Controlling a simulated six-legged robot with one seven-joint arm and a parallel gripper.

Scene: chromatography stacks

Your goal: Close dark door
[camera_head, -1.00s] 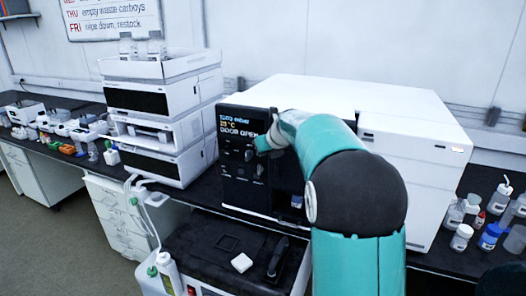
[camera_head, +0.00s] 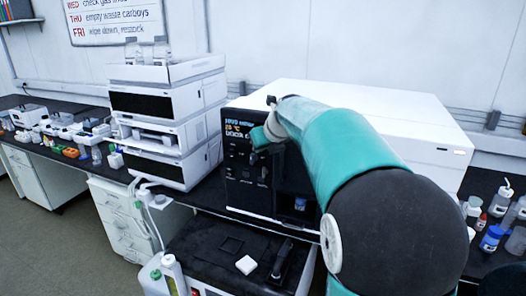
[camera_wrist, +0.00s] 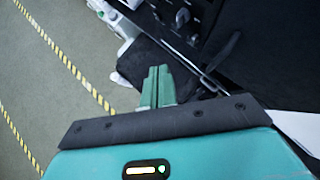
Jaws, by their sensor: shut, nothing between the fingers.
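The white instrument (camera_head: 400,110) has a black front panel (camera_head: 238,185) with a lit display and knobs. Right of the panel, a dark opening shows with a small blue-labelled vial (camera_head: 299,204) in it. My arm covers most of the front further right, so I cannot see the door in the head view. In the wrist view, a large dark surface with a handle, likely the dark door (camera_wrist: 275,65), fills the upper right. My gripper (camera_wrist: 158,70) is shut and empty, left of that surface. I cannot tell whether it touches it.
A black-topped unit (camera_head: 215,250) with a white block (camera_head: 246,264) stands below the instrument front. A white instrument stack (camera_head: 165,125) stands close on the left. Bottles (camera_head: 492,238) stand at the right. The floor (camera_wrist: 40,110) is clear beside taped lines.

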